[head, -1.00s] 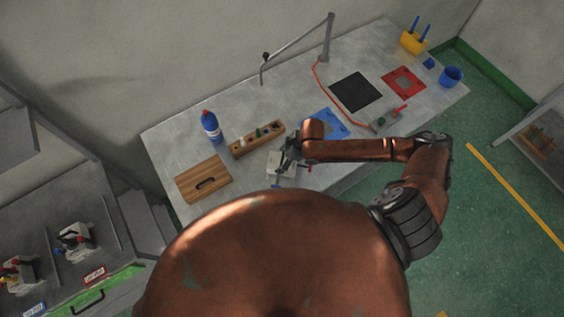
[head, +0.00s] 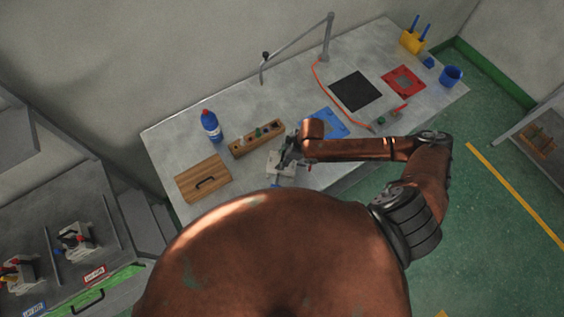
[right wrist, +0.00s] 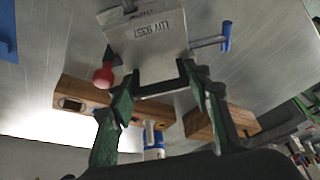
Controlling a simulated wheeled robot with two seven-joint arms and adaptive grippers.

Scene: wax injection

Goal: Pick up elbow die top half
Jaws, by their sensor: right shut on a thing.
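The elbow die (head: 281,168) is a pale grey block near the front edge of the workbench in the head view. In the right wrist view the die (right wrist: 148,42) shows a marked plate, a red ball knob on the left and a blue-ended handle on the right. My right gripper (head: 287,156) is at the die, its fingers partly hidden by the arm. In the right wrist view its dark green fingers (right wrist: 157,82) are at the die's near edge, shut on its top half. I cannot tell whether the halves are apart. My left gripper is not in view.
A wooden holder (head: 248,144) with several small items stands behind the die. A blue mat (head: 329,120), black mat (head: 356,91) and red mat (head: 403,80) lie to the right.

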